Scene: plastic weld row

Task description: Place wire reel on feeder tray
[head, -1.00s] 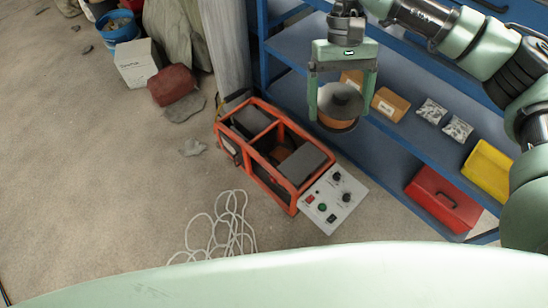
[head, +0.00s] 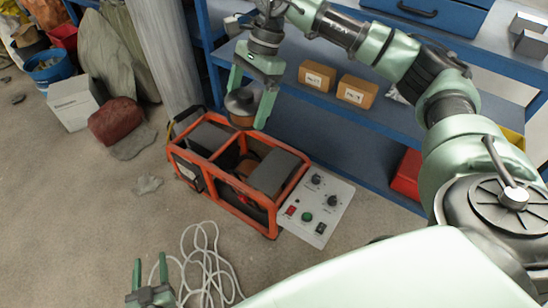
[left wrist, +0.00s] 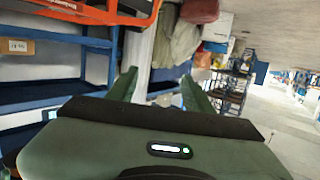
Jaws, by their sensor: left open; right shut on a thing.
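The wire reel (head: 241,103), dark-topped with a brown lower part, is between the fingers of my right gripper (head: 247,108). The right gripper is shut on it and holds it tilted, in front of the shelf and over the back of an orange-framed machine (head: 237,218). This machine has grey panels and an open middle with a brown thing inside; I cannot tell which part is the feeder tray. My left gripper (head: 150,262) is open and empty at the lower left of the head view. Its open fingers also show in the left wrist view (left wrist: 160,88), with nothing between them.
A control panel (head: 315,208) with knobs and buttons sits at the machine's right side. A white cable (head: 205,262) lies coiled on the floor. A blue shelf (head: 330,133) with cardboard boxes (head: 356,91) stands behind. A red bundle (head: 115,121) lies left; the left floor is mostly clear.

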